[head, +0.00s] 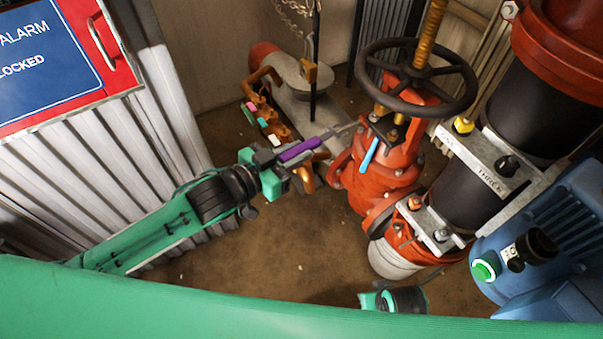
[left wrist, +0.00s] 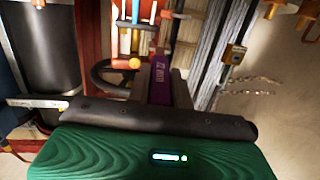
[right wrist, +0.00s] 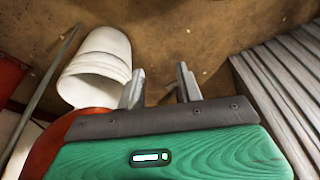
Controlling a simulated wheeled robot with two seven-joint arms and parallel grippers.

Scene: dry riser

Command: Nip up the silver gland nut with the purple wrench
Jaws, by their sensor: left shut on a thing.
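My left gripper (head: 283,160) is shut on the purple wrench (head: 299,149). The wrench points right and slightly up, its grey head end close to the red valve (head: 392,168). Whether the head touches anything there is unclear. The wrench also shows between the fingers in the left wrist view (left wrist: 160,88). The gland area sits below the black handwheel (head: 417,76). I cannot clearly pick out the silver gland nut there. A light blue handle (head: 369,154) shows at the valve's front. My right gripper (right wrist: 161,88) is open and empty, low near a white cylindrical pipe end (right wrist: 98,68).
An orange rack (head: 275,122) with pink, teal and white-handled pieces stands behind the wrench. The blue motor-like housing (head: 550,245), black pipes and metal brackets crowd the right. Corrugated wall (head: 90,190) and a red alarm panel (head: 118,62) stand left. The brown floor is mostly clear.

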